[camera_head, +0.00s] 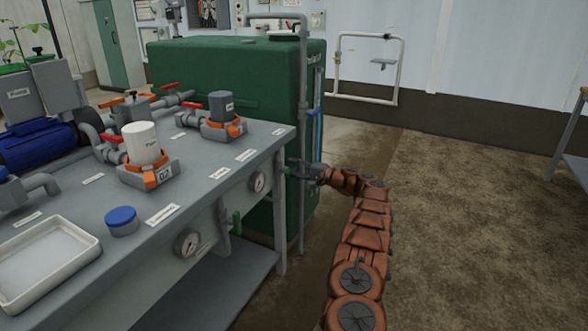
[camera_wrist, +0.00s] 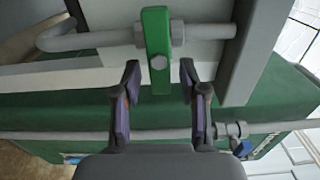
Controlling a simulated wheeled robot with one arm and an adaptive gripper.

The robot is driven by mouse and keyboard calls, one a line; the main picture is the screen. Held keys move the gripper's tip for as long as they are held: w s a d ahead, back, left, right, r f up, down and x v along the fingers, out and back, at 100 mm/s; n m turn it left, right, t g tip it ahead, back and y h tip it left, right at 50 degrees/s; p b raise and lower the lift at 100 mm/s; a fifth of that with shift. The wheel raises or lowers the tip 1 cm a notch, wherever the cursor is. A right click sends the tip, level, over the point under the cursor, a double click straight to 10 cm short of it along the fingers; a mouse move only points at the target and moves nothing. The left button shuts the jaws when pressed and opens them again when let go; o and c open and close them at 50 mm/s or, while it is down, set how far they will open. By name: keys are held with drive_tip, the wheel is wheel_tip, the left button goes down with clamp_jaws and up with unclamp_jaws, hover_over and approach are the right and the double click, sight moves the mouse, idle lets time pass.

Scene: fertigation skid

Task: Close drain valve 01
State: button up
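A green valve handle (camera_wrist: 156,45) lies across a grey pipe (camera_wrist: 95,40) in the wrist view, roughly at right angles to it. My gripper (camera_wrist: 160,72) is open. The handle's lower end appears between its two dark fingertips, with a gap on each side; I cannot tell the depth. No label reading drain valve 01 is legible.
The grey bench (camera_head: 200,200) carries filter housings, pipes and a white tray (camera_head: 45,262). A large green tank (camera_head: 235,75) stands behind, with a vertical pipe (camera_head: 303,110) close to my gripper. The floor to the right (camera_head: 470,220) is clear.

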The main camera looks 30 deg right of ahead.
drive_tip(key=v, duration=1.2)
drive_tip(key=shift+s+f, duration=0.1)
idle(0.5)
